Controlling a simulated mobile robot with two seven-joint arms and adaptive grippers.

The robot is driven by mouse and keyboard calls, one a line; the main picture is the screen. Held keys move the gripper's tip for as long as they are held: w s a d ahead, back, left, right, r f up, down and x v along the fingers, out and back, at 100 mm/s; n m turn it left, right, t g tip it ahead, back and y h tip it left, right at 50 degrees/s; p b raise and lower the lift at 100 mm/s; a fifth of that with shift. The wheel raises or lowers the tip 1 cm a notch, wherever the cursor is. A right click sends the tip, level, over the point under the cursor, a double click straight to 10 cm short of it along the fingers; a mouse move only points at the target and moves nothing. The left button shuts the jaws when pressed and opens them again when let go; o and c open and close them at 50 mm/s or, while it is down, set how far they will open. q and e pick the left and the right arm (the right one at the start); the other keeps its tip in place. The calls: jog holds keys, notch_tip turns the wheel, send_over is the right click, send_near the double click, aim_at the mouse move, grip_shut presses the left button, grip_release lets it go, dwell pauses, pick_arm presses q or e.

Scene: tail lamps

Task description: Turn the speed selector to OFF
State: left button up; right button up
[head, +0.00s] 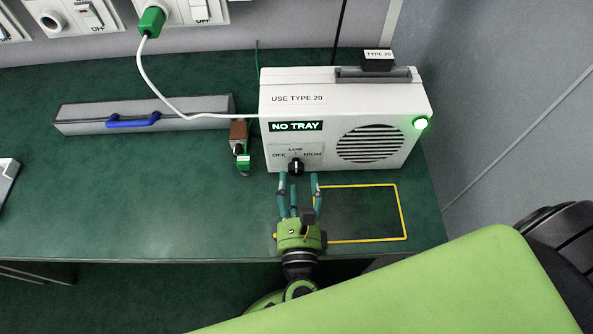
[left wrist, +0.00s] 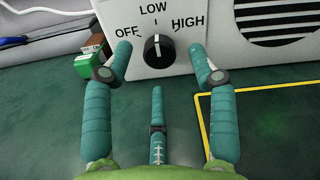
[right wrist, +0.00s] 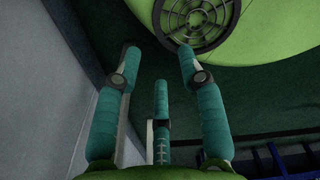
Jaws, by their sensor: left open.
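The speed selector (head: 296,167) is a black round knob low on the front of a pale box marked USE TYPE 20 (head: 345,120). It also shows in the left wrist view (left wrist: 158,51), where its white mark points up towards LOW, with OFF to the left and HIGH to the right. My left gripper (head: 299,181) is open and empty just in front of the knob, its fingers to either side of it in the wrist view and apart from it. My right gripper (right wrist: 158,55) is open and empty, away from the box, and not clearly seen in the head view.
A yellow outline (head: 404,212) marks the bench right of my left gripper. A green-and-brown switch piece (head: 241,147) sits left of the box. A long grey case (head: 185,107) with a blue handle lies further left. A green plug (head: 151,21) with white cable hangs behind. A green light (head: 420,123) glows.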

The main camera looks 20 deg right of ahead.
aim_at(296, 166)
pick_arm(q)
jog(key=shift+x, duration=0.8)
jog(key=shift+w+d, duration=0.1)
jog(key=shift+w, duration=0.4)
jog(key=c, duration=1.1)
jog(key=shift+c, duration=0.2)
pick_arm(e)
jog(key=shift+w+d+r, duration=0.1)
jog(key=shift+w+d, duration=0.1)
jog(key=shift+w, duration=0.3)
jog(key=shift+w+d+r, duration=0.1)
jog(key=shift+w+d, duration=0.05)
jog(key=shift+w, duration=0.35)
jog(key=shift+s, duration=0.1)
